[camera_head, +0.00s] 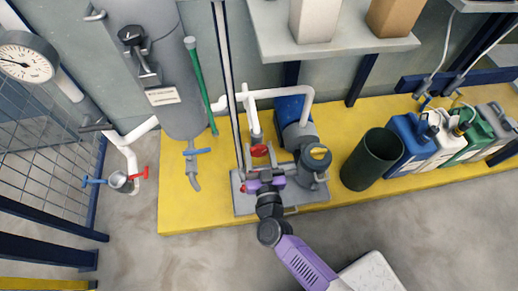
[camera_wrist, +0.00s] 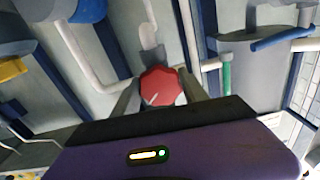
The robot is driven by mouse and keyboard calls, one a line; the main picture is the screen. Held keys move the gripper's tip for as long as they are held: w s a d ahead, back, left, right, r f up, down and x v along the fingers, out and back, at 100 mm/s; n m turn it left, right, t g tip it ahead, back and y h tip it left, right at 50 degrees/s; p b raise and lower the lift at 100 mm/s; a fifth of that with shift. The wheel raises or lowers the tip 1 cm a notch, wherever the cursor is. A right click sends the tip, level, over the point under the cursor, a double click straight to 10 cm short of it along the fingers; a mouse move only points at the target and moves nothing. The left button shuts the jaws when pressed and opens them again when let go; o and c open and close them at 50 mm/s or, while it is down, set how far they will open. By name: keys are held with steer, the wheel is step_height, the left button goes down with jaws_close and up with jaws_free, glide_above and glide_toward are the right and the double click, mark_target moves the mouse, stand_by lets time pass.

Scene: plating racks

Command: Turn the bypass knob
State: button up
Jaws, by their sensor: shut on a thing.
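The red knob (camera_head: 259,150) sits on a white pipe above the pump base, taken here as the bypass knob. The fingers partly hide the knob's sides.
A dark green bin (camera_head: 371,160) and several jerry cans (camera_head: 440,135) stand farther right on the yellow platform (camera_head: 200,215). A grey tank (camera_head: 165,60) with a green tube is at left.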

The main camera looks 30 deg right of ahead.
steer(key=m, duration=0.3)
stand_by(0.4)
steer(key=o, duration=1.4)
steer(key=shift+c, duration=0.2)
steer(key=p+v, duration=0.2)
steer(key=v, duration=0.6)
